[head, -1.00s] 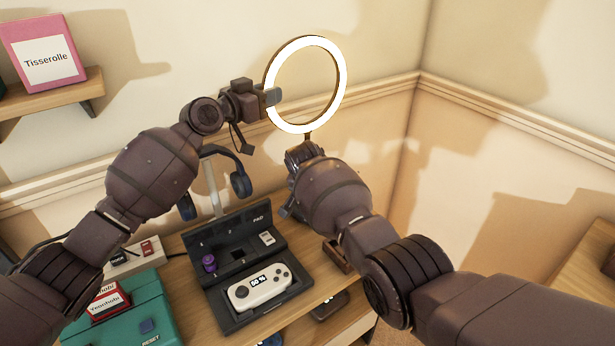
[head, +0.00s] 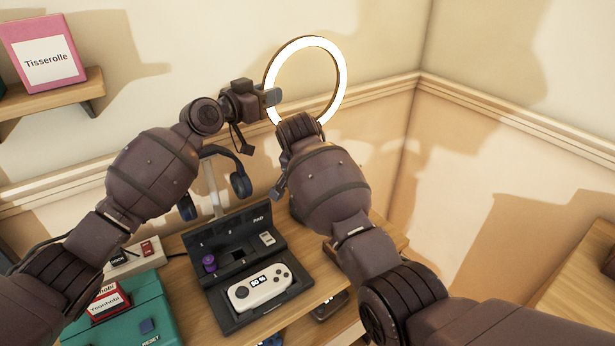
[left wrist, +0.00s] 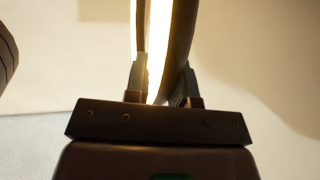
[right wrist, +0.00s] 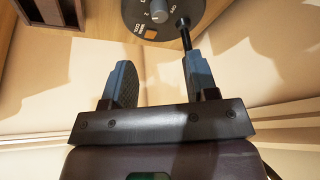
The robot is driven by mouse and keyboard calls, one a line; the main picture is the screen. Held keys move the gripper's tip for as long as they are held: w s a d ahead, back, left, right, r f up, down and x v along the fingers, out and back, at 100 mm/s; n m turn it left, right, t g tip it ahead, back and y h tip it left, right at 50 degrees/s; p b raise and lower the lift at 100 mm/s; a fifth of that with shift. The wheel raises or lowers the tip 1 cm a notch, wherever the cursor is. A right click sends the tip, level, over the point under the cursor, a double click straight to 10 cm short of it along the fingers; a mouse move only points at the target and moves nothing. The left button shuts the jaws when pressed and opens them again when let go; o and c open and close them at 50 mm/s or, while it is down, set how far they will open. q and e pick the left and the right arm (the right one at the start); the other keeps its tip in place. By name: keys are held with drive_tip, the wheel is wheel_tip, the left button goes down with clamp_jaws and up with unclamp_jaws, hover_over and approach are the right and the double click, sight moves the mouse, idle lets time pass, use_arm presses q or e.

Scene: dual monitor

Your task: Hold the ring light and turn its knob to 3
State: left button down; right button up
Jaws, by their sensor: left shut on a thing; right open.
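The ring light (head: 340,80) glows white in the head view, upright near the corner. My left gripper (head: 270,97) is shut on the left side of its ring, which also shows between the fingers in the left wrist view (left wrist: 158,50). In the right wrist view, the light's round black base (right wrist: 140,22) carries a grey knob (right wrist: 158,12) with printed marks and an orange square. The marks are too small to tell the setting. The black pole (right wrist: 185,35) rises beside the knob. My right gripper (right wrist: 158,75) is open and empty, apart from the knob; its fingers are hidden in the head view.
A dark case with a white game controller (head: 262,288) lies open on the desk. Blue headphones (head: 240,180) hang on a stand behind it. A teal box (head: 125,310) is at the lower left.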

use_arm(q)
drive_tip(key=shift+d, duration=0.1)
use_arm(e)
drive_tip(key=d+n+y, duration=0.3)
drive_tip(key=d+n, duration=0.1)
drive_tip(key=d, duration=0.1)
drive_tip(key=shift+w+a+f+n, duration=0.55)
drive_tip(key=shift+w+f+n, duration=0.25)
drive_tip(key=shift+f, duration=1)
drive_tip(key=shift+w+a+f+n, duration=0.55)
drive_tip(key=shift+w+f+n, duration=0.25)
drive_tip(key=shift+f, duration=1.05)
drive_tip(key=shift+w+a+f+n, duration=0.6)
drive_tip(key=shift+f+n, duration=0.3)
drive_tip(key=shift+f, duration=0.9)
